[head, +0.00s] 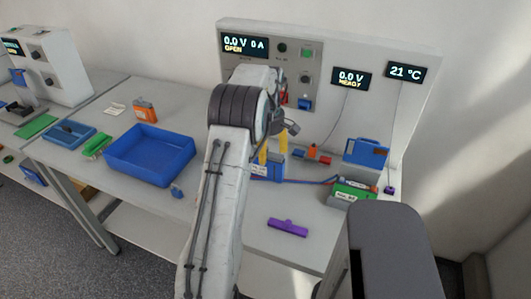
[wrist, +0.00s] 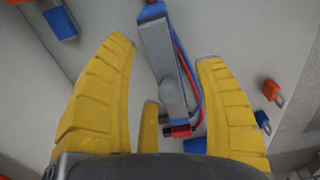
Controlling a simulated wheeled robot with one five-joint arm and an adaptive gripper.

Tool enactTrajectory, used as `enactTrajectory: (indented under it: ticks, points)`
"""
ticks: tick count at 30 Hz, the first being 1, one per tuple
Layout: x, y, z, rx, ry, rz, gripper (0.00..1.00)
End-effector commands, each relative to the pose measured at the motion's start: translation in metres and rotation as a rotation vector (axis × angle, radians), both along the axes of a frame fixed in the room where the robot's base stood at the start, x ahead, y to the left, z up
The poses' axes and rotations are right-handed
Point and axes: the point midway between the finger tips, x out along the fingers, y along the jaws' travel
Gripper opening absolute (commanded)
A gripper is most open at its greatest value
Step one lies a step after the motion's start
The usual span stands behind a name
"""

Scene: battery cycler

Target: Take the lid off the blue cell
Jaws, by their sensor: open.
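The blue cell (head: 268,172) stands on the bench behind my forearm, with a pale label on its front; my arm hides part of it. My gripper (head: 273,155) points down at it, its yellow fingers at the cell's top. In the wrist view my gripper (wrist: 166,52) is open, with one finger on each side of a long grey piece with a blue end (wrist: 168,65). I cannot tell whether this grey piece is the lid. Clear gaps show between it and both fingers.
Red and blue leads run beside the cell to a green box (head: 350,192). A blue case (head: 366,152) stands at the panel's foot. A purple piece (head: 288,227) lies in front. A blue tray (head: 150,155) is at left. The instrument panel (head: 405,105) rises close behind.

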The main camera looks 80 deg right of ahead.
Motion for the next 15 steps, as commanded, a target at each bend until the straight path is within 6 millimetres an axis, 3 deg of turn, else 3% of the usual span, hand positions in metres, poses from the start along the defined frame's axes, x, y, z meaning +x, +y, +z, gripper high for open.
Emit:
enactTrajectory:
  ticks: [9, 15]
  points:
    - [0.0003, 0.0001, -0.0030, 0.000, 0.000, 0.000, 0.66]
    - [0.0003, 0.0000, -0.0029, 0.000, 0.000, 0.000, 0.48]
